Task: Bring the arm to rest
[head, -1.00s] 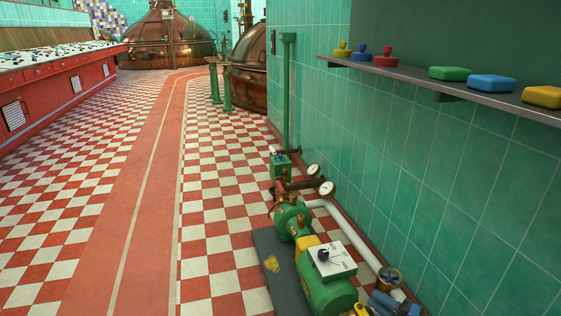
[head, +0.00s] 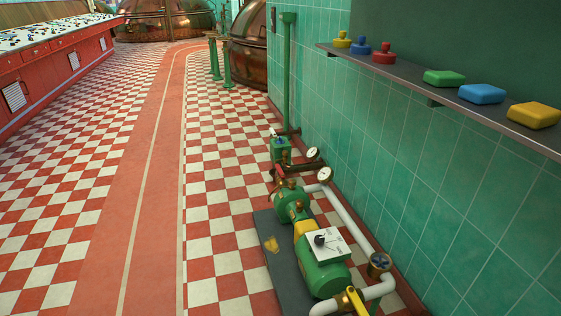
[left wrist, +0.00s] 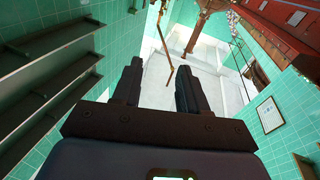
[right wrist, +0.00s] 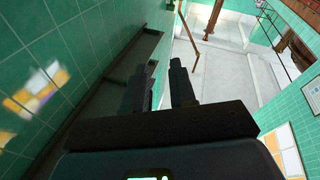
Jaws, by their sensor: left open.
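My left gripper (left wrist: 158,80) shows in the left wrist view. Its two dark fingers stand apart with nothing between them. My right gripper (right wrist: 160,75) shows in the right wrist view. Its dark fingers are also apart, with a narrow gap and nothing seen held. Both wrist views look past the fingers towards tiled walls and a pale surface. Neither gripper shows in the head view, so where they are relative to the pump and shelf cannot be told there.
A green pump (head: 325,275) with pipes and gauges stands on the floor by the wall. A shelf (head: 430,93) with coloured blocks and knobs juts from the right wall. A red console (head: 40,65) stands left. Copper kettles (head: 252,55) stand behind. The checkered floor (head: 75,170) is clear.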

